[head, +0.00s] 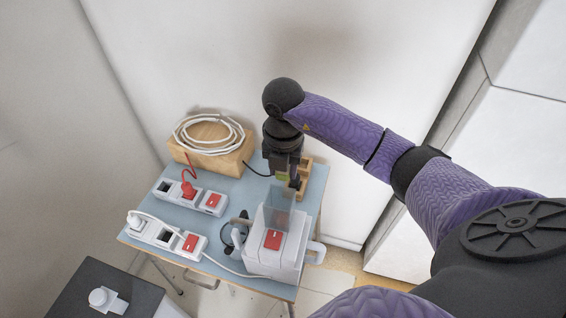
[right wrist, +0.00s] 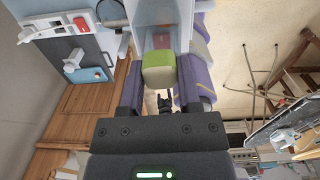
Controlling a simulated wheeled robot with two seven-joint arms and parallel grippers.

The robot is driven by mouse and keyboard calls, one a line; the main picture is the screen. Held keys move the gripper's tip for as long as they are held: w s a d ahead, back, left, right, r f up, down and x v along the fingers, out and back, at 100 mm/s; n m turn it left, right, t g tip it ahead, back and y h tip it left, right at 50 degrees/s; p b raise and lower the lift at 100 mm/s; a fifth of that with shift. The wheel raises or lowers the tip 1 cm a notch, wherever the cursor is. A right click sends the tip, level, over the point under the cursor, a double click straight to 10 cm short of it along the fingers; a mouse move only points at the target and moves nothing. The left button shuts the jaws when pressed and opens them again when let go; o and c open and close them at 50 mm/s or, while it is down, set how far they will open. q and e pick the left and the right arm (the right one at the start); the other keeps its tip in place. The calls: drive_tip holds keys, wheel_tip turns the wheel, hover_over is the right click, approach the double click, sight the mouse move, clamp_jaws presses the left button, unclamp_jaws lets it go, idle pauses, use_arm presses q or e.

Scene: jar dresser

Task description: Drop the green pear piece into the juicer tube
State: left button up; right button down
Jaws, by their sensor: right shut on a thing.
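The green pear piece (right wrist: 158,70) is held between the fingers of my right gripper (right wrist: 160,88), green on one side and pale on the other. In the head view my right gripper (head: 284,176) points down just behind the juicer tube, with a bit of the pear piece (head: 282,177) showing at its fingers. The clear juicer tube (head: 280,200) rises from the white juicer (head: 272,250), which has a red switch. In the right wrist view the tube (right wrist: 154,38) lies just beyond the pear piece. I cannot tell whether they touch. My left gripper is not in view.
The juicer stands at the front right of a blue table (head: 232,188). Two white power strips (head: 187,196) lie to the left, one with a red plug. A wooden block (head: 212,146) with a coiled white cable is at the back. A wooden box (head: 305,172) stands beside my gripper.

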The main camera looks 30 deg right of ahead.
drive_tip(key=shift+f, duration=0.6)
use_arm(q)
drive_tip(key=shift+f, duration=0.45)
use_arm(e)
drive_tip(key=shift+r, duration=0.2)
drive_tip(key=shift+c, duration=1.1)
unclamp_jaws()
wheel_tip(320, 180, up, 10)
drive_tip(key=shift+p, duration=0.3)
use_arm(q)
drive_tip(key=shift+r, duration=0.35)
